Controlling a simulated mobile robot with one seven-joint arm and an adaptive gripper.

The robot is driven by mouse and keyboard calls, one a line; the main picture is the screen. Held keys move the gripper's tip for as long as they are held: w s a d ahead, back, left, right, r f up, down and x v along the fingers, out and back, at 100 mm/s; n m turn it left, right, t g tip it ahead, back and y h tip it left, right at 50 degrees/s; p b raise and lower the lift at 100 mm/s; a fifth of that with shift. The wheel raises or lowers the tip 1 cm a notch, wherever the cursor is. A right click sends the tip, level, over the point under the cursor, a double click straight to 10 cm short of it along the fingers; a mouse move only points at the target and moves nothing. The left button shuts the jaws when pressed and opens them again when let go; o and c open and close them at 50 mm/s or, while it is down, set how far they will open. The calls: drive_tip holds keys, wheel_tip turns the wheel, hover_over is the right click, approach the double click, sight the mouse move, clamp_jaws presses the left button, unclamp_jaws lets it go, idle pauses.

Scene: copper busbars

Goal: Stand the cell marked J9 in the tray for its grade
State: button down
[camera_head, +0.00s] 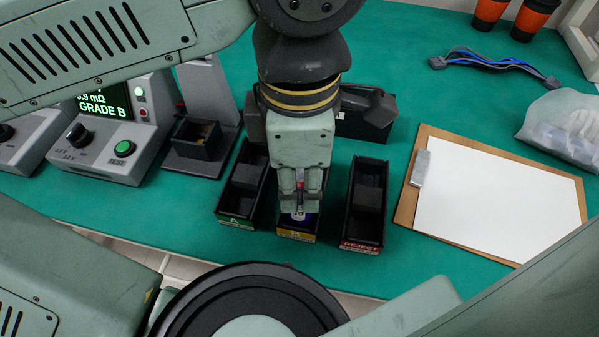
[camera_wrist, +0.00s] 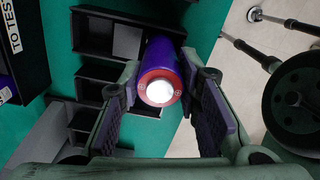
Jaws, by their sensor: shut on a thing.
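My gripper (camera_head: 300,205) is shut on a purple cell (camera_wrist: 160,55) with a red and white end, and its pads lie on either side of the cell in the wrist view. In the head view only a small blue and white part of the cell shows between the fingers. The gripper is over the middle black tray with a yellow label (camera_head: 297,236); I cannot tell whether the cell touches its floor. The green-labelled A tray (camera_head: 236,222) is to its left, the red REJECT tray (camera_head: 361,246) to its right. The J9 mark is not readable.
The tester's screen (camera_head: 103,105) reads GRADE B. A grey stand (camera_head: 205,135) with a small black holder is beside it. A black box (camera_head: 370,125) is behind my gripper; a TO TEST label (camera_wrist: 12,30) shows in the wrist view. A clipboard (camera_head: 495,195) lies right of the trays.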

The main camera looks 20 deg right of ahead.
drive_tip(key=shift+f, duration=0.1)
drive_tip(key=c, duration=1.1)
unclamp_jaws()
drive_tip(key=shift+r+p, duration=2.15)
drive_tip(key=shift+r, duration=0.85)
